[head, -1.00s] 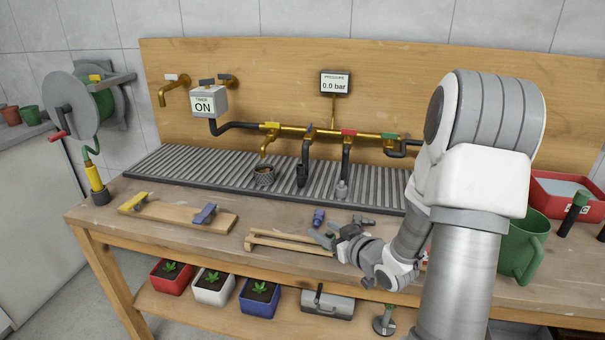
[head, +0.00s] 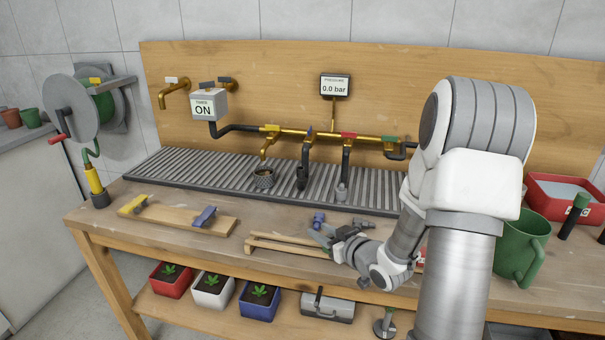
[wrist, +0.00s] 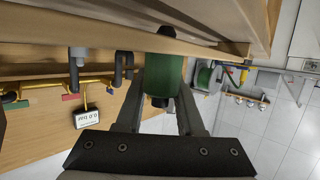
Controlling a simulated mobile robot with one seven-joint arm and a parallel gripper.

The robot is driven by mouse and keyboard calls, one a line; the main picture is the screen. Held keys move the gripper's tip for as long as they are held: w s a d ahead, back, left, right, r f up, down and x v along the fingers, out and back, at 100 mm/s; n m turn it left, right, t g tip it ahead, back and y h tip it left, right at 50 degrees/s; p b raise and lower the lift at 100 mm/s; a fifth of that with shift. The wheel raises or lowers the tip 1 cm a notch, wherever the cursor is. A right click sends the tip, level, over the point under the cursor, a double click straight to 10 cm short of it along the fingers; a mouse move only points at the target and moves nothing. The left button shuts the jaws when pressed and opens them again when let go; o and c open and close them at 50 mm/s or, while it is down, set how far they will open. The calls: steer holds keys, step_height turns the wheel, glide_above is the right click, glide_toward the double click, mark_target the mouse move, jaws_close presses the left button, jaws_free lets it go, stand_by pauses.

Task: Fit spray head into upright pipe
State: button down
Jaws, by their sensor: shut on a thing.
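My gripper (wrist: 160,105) is shut on a green cylinder with black ends, which I take for the spray head (wrist: 172,72). It lies between the two fingers in the wrist view. In the head view my gripper (head: 326,237) is low over the front of the bench, beside a wooden piece, and the held part is barely visible. A short upright pipe on a round foot (head: 385,326) shows low in front of the bench. A dark upright piece with a green top (head: 579,207) stands at the right. I cannot tell which is the task's pipe.
The wooden bench (head: 150,212) carries a wooden two-pronged piece (head: 285,246), a blue fitting (head: 318,220) and a clamped board (head: 180,216). A brass manifold (head: 300,133) hangs over the ribbed tray (head: 210,166). A green mug (head: 520,248) stands right of my arm.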

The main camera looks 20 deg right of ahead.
steer(key=shift+r, duration=0.1)
stand_by(0.3)
steer(key=shift+r+p, duration=2)
steer(key=shift+r, duration=0.4)
